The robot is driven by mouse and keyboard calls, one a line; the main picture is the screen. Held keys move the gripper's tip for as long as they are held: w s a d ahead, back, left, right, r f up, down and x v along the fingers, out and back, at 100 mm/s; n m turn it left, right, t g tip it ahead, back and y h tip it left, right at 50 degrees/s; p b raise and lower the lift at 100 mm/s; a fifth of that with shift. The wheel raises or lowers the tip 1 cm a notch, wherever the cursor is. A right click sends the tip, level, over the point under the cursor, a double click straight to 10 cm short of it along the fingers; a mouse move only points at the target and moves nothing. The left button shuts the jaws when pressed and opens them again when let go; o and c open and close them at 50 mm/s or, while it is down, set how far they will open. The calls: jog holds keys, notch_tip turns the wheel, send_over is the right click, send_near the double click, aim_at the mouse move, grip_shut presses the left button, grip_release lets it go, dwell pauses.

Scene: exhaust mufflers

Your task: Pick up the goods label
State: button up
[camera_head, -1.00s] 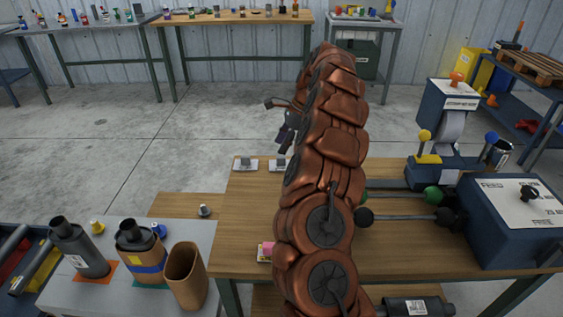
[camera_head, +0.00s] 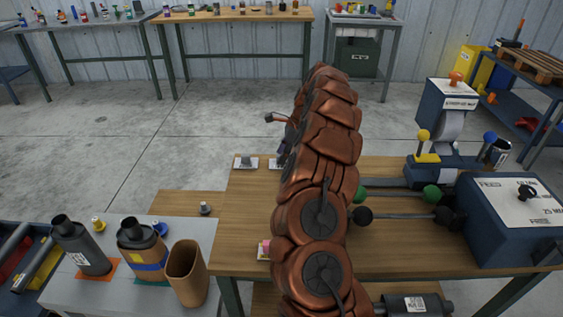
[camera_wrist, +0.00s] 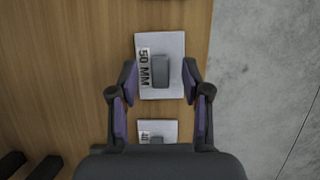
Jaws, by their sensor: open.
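A pale plate marked "50 MM" (camera_wrist: 175,45) with a dark grey block (camera_wrist: 161,72) on it lies on the wooden table. My gripper (camera_wrist: 160,79) is open and empty, its fingers on either side of the block, above the plate; I cannot tell whether they touch it. A second plate (camera_wrist: 167,129), marked "40", lies nearer my palm, partly hidden. In the head view, one plate shows on the table's far edge (camera_head: 241,166); the other (camera_head: 276,165) is partly behind my arm. I cannot tell for sure which item is the goods label.
A blue lever box (camera_head: 515,225) is at the right. A grey side table (camera_head: 215,235) holds mufflers and a brown cup (camera_head: 187,275). Concrete floor lies beyond the table.

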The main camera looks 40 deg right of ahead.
jog(key=shift+x, duration=0.85)
jog(key=c, duration=0.9)
jog(key=shift+o, duration=0.2)
jog(key=shift+r, duration=0.1)
jog(key=shift+d+r, duration=0.1)
jog(key=shift+r, duration=0.75)
jog(key=shift+s+r, duration=0.15)
jog(key=shift+r, duration=0.8)
jog(key=shift+s+a+r+b, duration=0.3)
jog(key=shift+s+a, duration=0.45)
jog(key=shift+s, duration=1.8)
jog(key=shift+s+a+r+b, duration=0.1)
jog(key=shift+s+a+b, duration=0.45)
jog(key=shift+s, duration=1.95)
jog(key=shift+s+a+r+b, duration=0.2)
jog(key=shift+s+a, duration=0.75)
jog(key=shift+s, duration=1.6)
